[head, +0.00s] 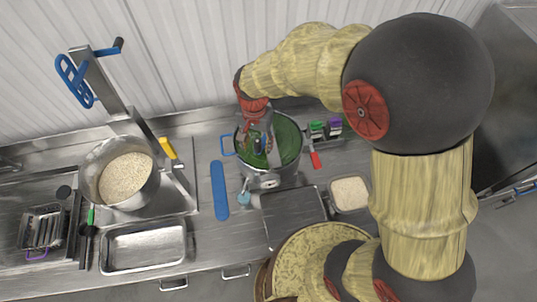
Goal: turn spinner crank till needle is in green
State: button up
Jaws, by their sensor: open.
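The spinner (299,153) is a round metal pot with a green inside, standing on the steel counter right of centre. My gripper (261,146) reaches down from above over its left half. The gripper's fingers are apart, and they hide part of the pot's inside. I cannot make out the crank clearly, nor whether the fingers touch it. A small round fitting (270,183) sits on the front of the pot. It is too small to read, and I cannot tell a needle or where it points.
A pot of grain (125,178) stands left, below a post with a blue handle (74,82). A blue strip (219,190) lies left of the spinner. An empty metal tray (143,246), a grey plate (293,215) and a tray of rice (350,194) sit nearer the front.

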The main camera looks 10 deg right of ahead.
jog(key=shift+f, duration=0.35)
notch_tip(320, 180, up, 10)
jog(key=p, duration=0.6)
jog(key=shift+f, duration=0.2)
jog(key=shift+f, duration=0.1)
